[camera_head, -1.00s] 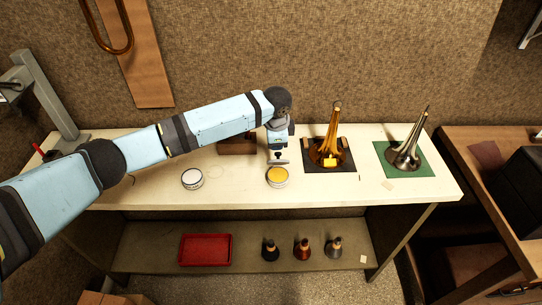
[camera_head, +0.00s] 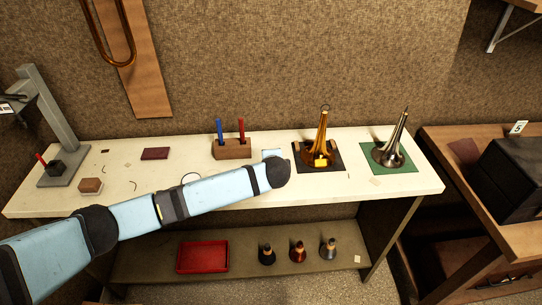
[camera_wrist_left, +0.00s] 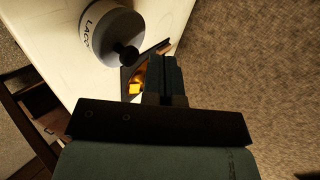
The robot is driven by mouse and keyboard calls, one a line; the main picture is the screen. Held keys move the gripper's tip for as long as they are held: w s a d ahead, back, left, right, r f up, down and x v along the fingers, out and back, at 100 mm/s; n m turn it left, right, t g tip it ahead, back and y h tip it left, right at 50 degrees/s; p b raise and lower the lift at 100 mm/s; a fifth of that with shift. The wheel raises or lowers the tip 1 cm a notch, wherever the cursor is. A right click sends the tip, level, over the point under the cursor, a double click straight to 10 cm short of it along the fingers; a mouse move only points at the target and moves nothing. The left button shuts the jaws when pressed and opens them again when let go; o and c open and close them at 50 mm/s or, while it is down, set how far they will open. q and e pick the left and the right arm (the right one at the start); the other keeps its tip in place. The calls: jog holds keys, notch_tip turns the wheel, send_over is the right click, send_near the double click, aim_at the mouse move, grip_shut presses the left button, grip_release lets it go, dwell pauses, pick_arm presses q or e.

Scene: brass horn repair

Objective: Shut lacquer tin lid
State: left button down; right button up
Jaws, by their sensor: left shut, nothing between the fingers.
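The lacquer tin (camera_wrist_left: 89,28), white with dark lettering, shows in the left wrist view. Its grey lid (camera_wrist_left: 112,34) with a black knob (camera_wrist_left: 125,53) lies over the top; I cannot tell whether it is fully seated. My left gripper (camera_wrist_left: 163,64) is shut and empty, beside the knob and apart from it. In the head view my left arm hides both the lacquer tin and the gripper. My right gripper is not in view.
A brass horn bell (camera_head: 320,148) on a dark mat and a silver bell (camera_head: 390,152) on a green mat stand right. A wooden block (camera_head: 232,149) holds two upright tools behind. A red tray (camera_head: 203,257) sits below.

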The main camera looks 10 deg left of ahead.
pick_arm(q)
jog(key=shift+s+d+f+t, duration=0.1)
jog(key=shift+s+f+t, duration=0.1)
jog(key=shift+s+t, duration=0.1)
jog(key=shift+s+f, duration=0.1)
jog(key=shift+s, duration=0.1)
jog(key=shift+s+d+f+p, duration=0.15)
jog(key=shift+s+f+p, duration=0.2)
jog(key=shift+f, duration=0.25)
